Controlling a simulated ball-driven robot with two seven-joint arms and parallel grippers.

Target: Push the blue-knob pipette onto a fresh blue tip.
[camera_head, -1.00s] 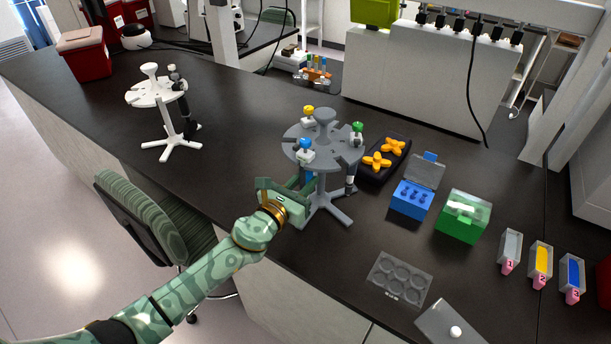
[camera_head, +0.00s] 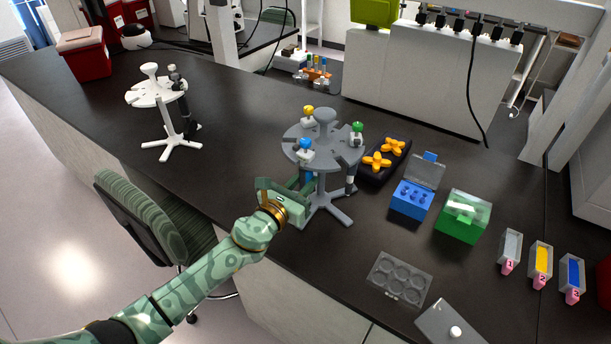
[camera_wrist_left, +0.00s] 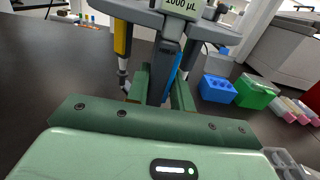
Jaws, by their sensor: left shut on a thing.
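The blue-knob pipette (camera_head: 305,146) hangs upright in the grey carousel stand (camera_head: 324,157), on its near left side. My left gripper (camera_head: 305,187) is shut on the pipette's body below the stand's top plate. In the left wrist view the pipette's shaft with a blue stripe (camera_wrist_left: 173,76) sits between the fingers, under a 1000 µL label; its lower end is hidden by the gripper. The blue tip box (camera_head: 410,205) stands open to the right of the stand, with several blue tips (camera_head: 414,194) in it. My right gripper is not in view.
Yellow-knob (camera_head: 308,115) and green-knob (camera_head: 357,133) pipettes hang in the same stand. A dark tray with orange pieces (camera_head: 385,160), a green box (camera_head: 463,215), a clear well plate (camera_head: 400,279) and reservoirs (camera_head: 541,262) lie to the right. A white stand (camera_head: 155,94) is at left.

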